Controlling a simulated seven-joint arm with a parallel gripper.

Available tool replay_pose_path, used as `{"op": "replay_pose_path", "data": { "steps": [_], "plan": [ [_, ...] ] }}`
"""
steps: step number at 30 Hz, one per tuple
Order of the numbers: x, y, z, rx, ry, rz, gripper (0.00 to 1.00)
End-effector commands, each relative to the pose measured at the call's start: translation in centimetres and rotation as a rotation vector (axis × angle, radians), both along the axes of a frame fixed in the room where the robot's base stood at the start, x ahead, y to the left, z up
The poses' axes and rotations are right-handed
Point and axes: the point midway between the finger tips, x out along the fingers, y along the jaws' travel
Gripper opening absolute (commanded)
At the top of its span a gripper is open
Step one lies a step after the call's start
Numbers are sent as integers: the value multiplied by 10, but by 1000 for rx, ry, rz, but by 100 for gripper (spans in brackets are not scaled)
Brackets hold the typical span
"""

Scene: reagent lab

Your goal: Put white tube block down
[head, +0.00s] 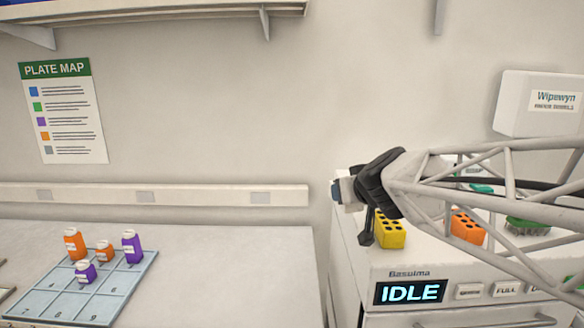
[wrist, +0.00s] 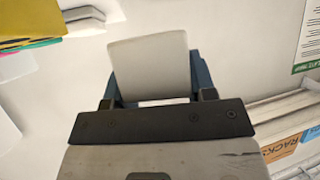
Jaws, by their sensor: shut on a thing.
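My gripper (wrist: 152,80) is shut on the white tube block (wrist: 150,62), which shows as a plain pale face between the two dark blue-grey fingers in the wrist view. Its holes do not show there. In the head view my gripper (head: 342,191) is in the air at the left end of the arm, in front of the wall and near the left edge of the machine top. The block is mostly hidden there and hard to make out against the wall.
The Basulma machine (head: 410,274) reads IDLE. A yellow block (head: 390,232), an orange block (head: 467,228) and a green thing (head: 527,226) stand on its top. At left, a numbered grid plate (head: 60,295) bears orange and purple bottles; the bench (head: 230,270) right of it is clear.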

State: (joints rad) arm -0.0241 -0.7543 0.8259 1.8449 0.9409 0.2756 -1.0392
Motion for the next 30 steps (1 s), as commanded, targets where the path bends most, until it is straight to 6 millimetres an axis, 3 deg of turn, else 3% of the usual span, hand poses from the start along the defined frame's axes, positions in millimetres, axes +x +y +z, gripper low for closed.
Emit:
{"op": "replay_pose_path", "data": {
  "steps": [15, 30],
  "plan": [
    [70, 112, -30, 1, 2, 126, 23],
    [108, 241, -74, -1, 3, 245, 23]
  ]
}}
